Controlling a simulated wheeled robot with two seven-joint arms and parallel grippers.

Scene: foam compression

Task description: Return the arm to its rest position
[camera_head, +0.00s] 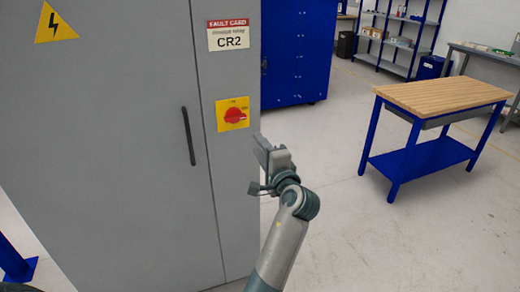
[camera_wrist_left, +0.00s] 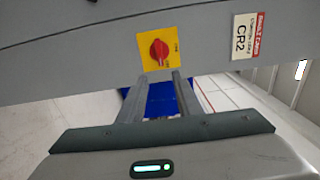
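My left gripper (camera_head: 267,146) is raised at the end of my left arm, which comes up from the bottom middle of the head view. It is beside the right edge of the grey cabinet (camera_head: 100,140), a little right of and below the red rotary switch (camera_head: 236,115). In the left wrist view its two fingers (camera_wrist_left: 158,78) stand apart with nothing between them. The switch on its yellow plate (camera_wrist_left: 159,48) appears just beyond the fingertips; I cannot tell the exact gap. My right gripper is not in view.
The cabinet has a black handle (camera_head: 188,136) and a CR2 fault card (camera_head: 228,35). A blue cabinet (camera_head: 293,50) stands behind. A wood-topped workbench (camera_head: 440,95) is at the right, with shelves (camera_head: 400,35) further back. The floor (camera_head: 400,245) at right is clear.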

